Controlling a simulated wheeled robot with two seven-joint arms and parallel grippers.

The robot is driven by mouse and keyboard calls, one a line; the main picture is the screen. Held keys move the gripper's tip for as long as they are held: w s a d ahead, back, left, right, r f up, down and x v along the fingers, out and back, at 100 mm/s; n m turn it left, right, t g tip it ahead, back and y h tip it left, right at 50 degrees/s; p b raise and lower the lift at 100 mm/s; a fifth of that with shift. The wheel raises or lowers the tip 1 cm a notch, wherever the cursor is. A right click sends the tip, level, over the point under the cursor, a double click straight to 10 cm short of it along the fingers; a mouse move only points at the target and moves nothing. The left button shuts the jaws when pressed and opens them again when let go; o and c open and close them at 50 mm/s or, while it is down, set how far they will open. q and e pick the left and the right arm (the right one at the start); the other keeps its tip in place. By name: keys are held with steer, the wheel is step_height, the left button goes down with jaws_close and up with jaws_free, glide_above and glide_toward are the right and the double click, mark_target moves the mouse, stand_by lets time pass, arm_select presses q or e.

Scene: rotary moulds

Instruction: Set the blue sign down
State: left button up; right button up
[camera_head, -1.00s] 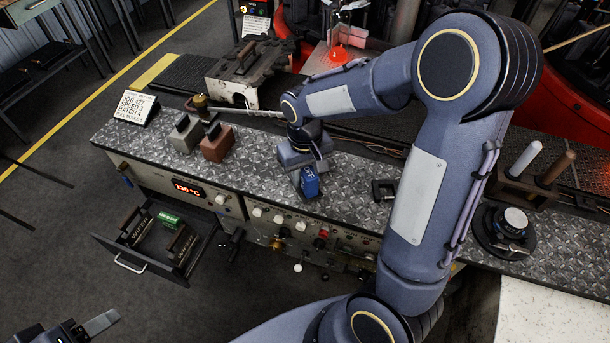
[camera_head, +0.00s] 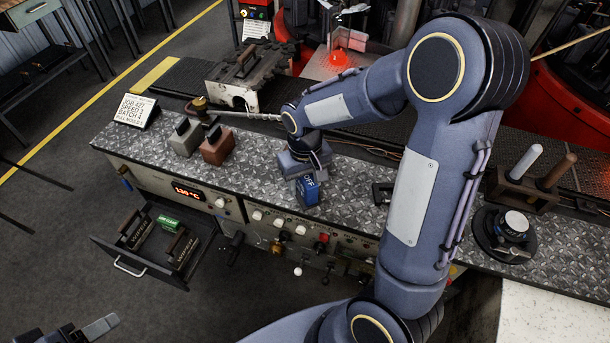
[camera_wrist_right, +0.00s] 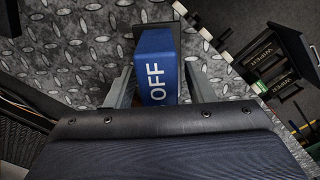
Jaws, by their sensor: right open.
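The blue sign (camera_head: 308,189) stands on the diamond-plate bench top (camera_head: 250,165) near its front edge, upright, with white lettering. In the right wrist view the sign (camera_wrist_right: 157,62) reads OFF and sits between the two fingers. My right gripper (camera_head: 305,170) is open around the sign, with a gap showing beside at least one finger; its fingertips are partly hidden in the head view. My left gripper (camera_head: 100,326) shows only in part at the lower left corner, far from the sign; its fingers are too cut off to judge.
A grey block (camera_head: 185,137) and a brown block (camera_head: 216,147) stand left of the sign. A small dark clamp (camera_head: 382,192) lies to the right. An open drawer (camera_head: 150,240) with several handled tools juts out below the bench. A white card (camera_head: 135,110) stands at the bench's left end.

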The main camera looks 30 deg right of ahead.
step_height(320, 180, up, 12)
steer(key=s+a+t+y, duration=0.2)
steer(key=s, duration=0.6)
steer(key=s+a+t+y, duration=0.1)
steer(key=s+a+t, duration=0.1)
steer(key=s, duration=0.7)
steer(key=shift+m+t+y, duration=0.3)
steer(key=shift+t+y, duration=0.1)
steer(key=shift+t, duration=0.4)
